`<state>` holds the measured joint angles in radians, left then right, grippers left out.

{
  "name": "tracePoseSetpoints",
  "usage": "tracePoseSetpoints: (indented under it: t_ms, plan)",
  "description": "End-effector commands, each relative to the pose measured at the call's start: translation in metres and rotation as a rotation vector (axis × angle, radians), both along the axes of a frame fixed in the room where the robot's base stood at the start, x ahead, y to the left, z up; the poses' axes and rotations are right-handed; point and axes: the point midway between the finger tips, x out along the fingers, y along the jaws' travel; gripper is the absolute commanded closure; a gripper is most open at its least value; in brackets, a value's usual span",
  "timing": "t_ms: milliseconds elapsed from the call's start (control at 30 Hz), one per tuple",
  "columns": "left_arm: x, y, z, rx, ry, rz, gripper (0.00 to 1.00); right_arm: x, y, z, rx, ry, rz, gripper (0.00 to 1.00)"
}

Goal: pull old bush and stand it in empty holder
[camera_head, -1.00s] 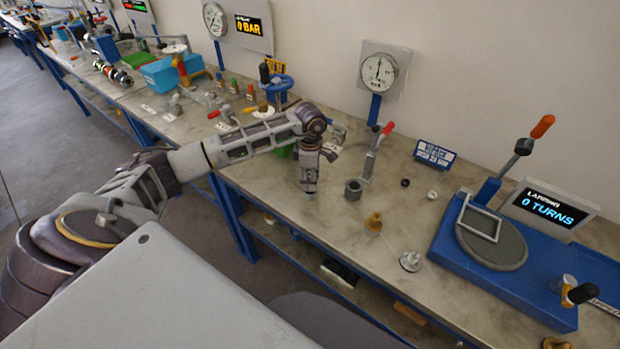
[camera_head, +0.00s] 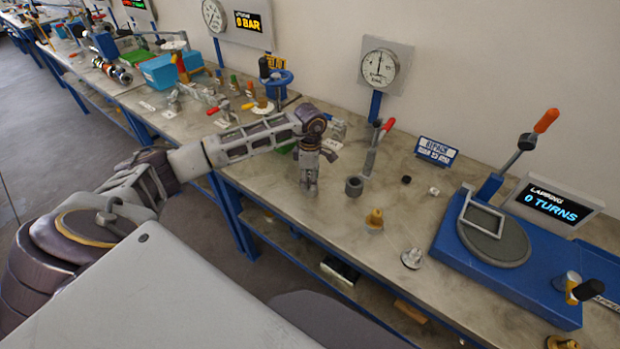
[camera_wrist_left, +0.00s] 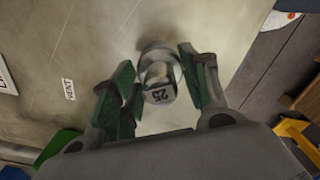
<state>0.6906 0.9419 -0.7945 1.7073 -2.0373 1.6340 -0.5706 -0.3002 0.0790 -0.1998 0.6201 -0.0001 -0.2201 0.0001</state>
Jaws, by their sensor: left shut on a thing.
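My left gripper (camera_head: 308,188) points straight down at the bench, left of the dark grey ring. In the left wrist view its green-padded fingers (camera_wrist_left: 160,88) are shut on a metal piece marked 25 (camera_wrist_left: 159,75), round and silvery. In the head view the gripper hides this piece. I cannot tell whether it is the old bush or a holder, or whether it touches the bench. A brass stepped piece (camera_head: 374,219) and a grey flanged piece with a stem (camera_head: 412,258) stand near the bench's front edge. My right gripper is not in view.
The dark grey ring (camera_head: 354,187) stands before a red-handled lever clamp (camera_head: 377,148). A black ring (camera_head: 406,180) and small white piece (camera_head: 434,191) lie further right. A blue lapping machine (camera_head: 500,245) fills the bench's right part. Bare bench (camera_head: 335,225) lies between gripper and brass piece.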

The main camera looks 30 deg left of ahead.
Motion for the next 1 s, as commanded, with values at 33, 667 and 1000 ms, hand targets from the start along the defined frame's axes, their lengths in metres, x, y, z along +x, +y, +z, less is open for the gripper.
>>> tracePoseSetpoints:
  t_ms: [33, 667, 1000]
  plan:
    - [0.0003, 0.0001, -0.0012, 0.000, -0.001, 0.000, 0.93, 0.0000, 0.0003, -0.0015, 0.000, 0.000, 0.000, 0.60]
    - [0.0000, 0.0001, -0.0046, 0.000, 0.000, 0.000, 0.30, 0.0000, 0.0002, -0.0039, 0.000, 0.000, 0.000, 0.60]
    - [0.0003, 0.0000, 0.0024, 0.000, -0.001, 0.000, 0.30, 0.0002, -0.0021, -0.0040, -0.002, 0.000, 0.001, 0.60]
